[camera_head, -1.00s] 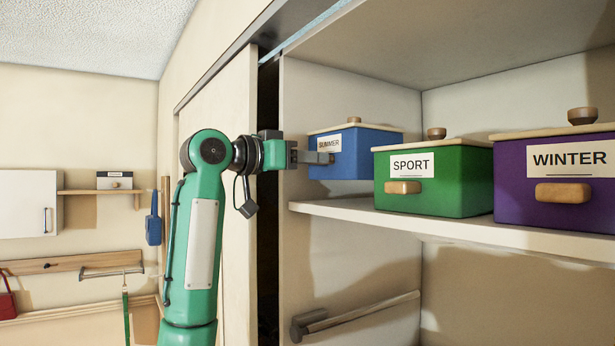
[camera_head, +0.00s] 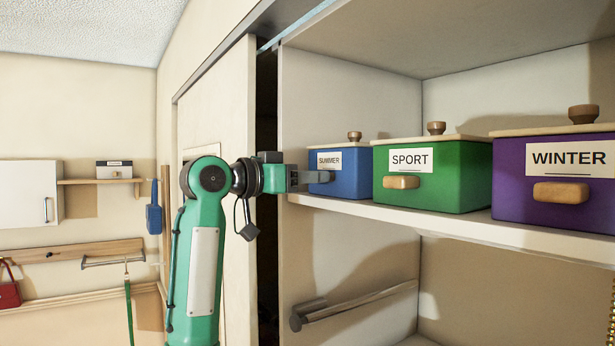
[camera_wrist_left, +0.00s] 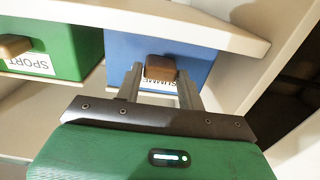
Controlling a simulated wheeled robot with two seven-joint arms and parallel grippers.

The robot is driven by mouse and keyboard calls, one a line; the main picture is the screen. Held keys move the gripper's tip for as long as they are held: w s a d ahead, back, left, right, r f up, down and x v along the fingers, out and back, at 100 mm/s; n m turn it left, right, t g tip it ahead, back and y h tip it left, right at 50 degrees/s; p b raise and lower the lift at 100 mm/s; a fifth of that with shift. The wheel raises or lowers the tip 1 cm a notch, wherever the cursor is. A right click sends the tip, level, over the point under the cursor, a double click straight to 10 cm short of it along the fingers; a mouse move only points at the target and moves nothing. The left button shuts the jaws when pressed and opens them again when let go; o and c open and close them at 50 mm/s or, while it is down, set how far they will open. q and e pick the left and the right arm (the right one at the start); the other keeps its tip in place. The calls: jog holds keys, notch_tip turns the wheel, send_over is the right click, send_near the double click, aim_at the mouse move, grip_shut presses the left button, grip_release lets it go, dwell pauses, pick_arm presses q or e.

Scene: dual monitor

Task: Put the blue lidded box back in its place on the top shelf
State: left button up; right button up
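The blue lidded box (camera_head: 345,182), labelled SUMMER, sits upright on the top shelf (camera_head: 400,217) at its left end, just left of the green SPORT box. It has a pale lid with a wooden knob and a brown front handle. My left gripper (camera_head: 318,178) is in front of it at handle height. In the left wrist view, the fingers (camera_wrist_left: 160,80) lie either side of the brown handle (camera_wrist_left: 160,68) with little or no gap, and seem shut on it. The blue box's front (camera_wrist_left: 200,58) shows behind them. My right gripper is not in view.
The green SPORT box (camera_head: 440,178) stands close beside the blue box, and the purple WINTER box (camera_head: 550,190) is further right. The cabinet's left wall (camera_head: 300,120) is near my left gripper. There is free room above the boxes.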

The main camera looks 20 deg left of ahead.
pick_arm(q)
jog(key=o, duration=0.3)
jog(key=b+v, duration=0.7)
jog(key=v, duration=0.5)
jog(key=shift+r, duration=0.1)
